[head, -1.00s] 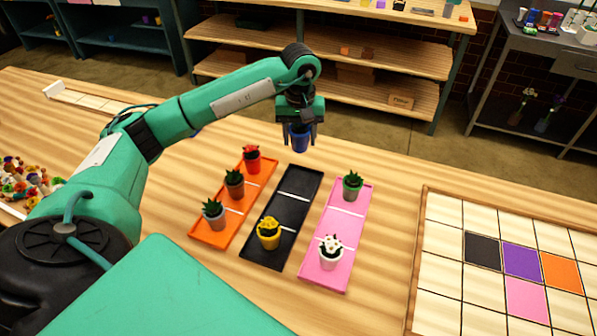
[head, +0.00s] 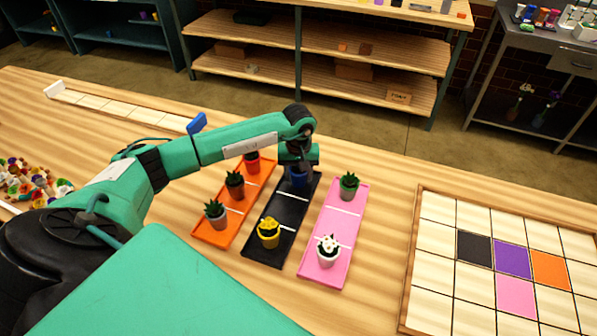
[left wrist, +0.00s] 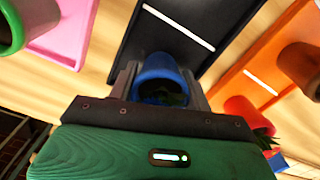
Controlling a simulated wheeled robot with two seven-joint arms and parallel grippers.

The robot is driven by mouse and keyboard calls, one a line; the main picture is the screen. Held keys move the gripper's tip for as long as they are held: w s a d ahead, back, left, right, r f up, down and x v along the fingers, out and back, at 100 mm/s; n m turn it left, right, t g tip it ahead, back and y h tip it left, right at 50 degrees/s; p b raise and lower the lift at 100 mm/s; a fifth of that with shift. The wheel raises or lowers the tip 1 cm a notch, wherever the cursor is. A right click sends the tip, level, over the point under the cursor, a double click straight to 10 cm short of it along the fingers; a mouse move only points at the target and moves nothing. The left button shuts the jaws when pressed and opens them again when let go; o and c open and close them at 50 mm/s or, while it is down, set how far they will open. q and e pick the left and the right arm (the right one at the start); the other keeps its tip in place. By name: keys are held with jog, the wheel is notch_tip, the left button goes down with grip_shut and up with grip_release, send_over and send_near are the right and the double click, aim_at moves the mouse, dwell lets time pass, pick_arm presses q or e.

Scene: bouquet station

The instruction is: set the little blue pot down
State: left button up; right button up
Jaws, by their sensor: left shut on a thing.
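The little blue pot (head: 299,179) is at the far end of the black tray (head: 272,222), in its far compartment or just above it; I cannot tell whether it touches. My left gripper (head: 299,170) is shut on it from above, and the arm partly hides it. In the left wrist view the blue pot (left wrist: 160,72) sits between the two fingers, with a dark green plant inside, and the black tray (left wrist: 150,30) lies beyond it. A yellow pot (head: 268,236) stands in the near compartment of the black tray. My right gripper is not in view.
The orange tray (head: 236,213) on the left holds red, brown and grey pots. The pink tray (head: 335,232) on the right holds a green pot (head: 348,188) and a white pot (head: 327,252). A tiled board (head: 437,238) lies further right.

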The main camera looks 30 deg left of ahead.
pick_arm(q)
jog(key=o, duration=1.2)
jog(key=shift+f, duration=0.1)
jog(key=shift+c, duration=0.2)
jog(key=shift+o, duration=0.2)
jog(key=shift+r, duration=0.3)
notch_tip(320, 180, up, 10)
jog(key=b, duration=0.3)
jog(key=shift+r+b, duration=0.2)
jog(key=shift+b, duration=0.15)
jog(key=shift+r, duration=0.65)
jog(key=shift+s, duration=0.1)
